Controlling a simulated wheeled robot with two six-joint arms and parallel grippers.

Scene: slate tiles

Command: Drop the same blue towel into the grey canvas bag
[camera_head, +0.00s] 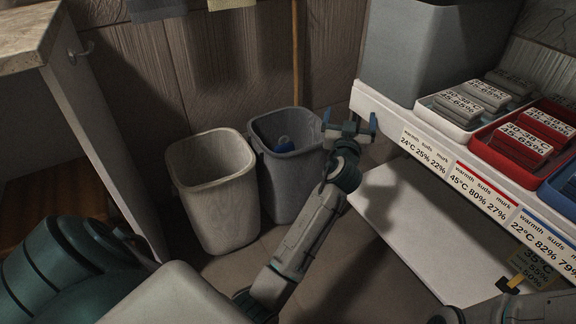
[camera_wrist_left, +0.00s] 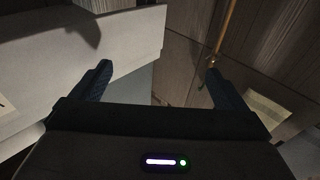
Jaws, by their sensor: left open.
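The grey bag (camera_head: 300,172) stands upright on the floor, its mouth open, in the middle of the head view. Something blue (camera_head: 284,146), which looks like the towel, lies inside it, partly hidden by the rim. My left gripper (camera_head: 350,122) is open and empty, just right of the bag and close to the shelf end. In the left wrist view its two fingers (camera_wrist_left: 158,78) are wide apart with nothing between them.
A cream bin (camera_head: 225,212) stands left of the bag. A white shelf (camera_head: 378,108) at the right bears a big grey container (camera_head: 405,62) and several coloured trays. A labelled card (camera_head: 537,268) is at the lower right. A wooden pole (camera_head: 295,60) leans behind the bag.

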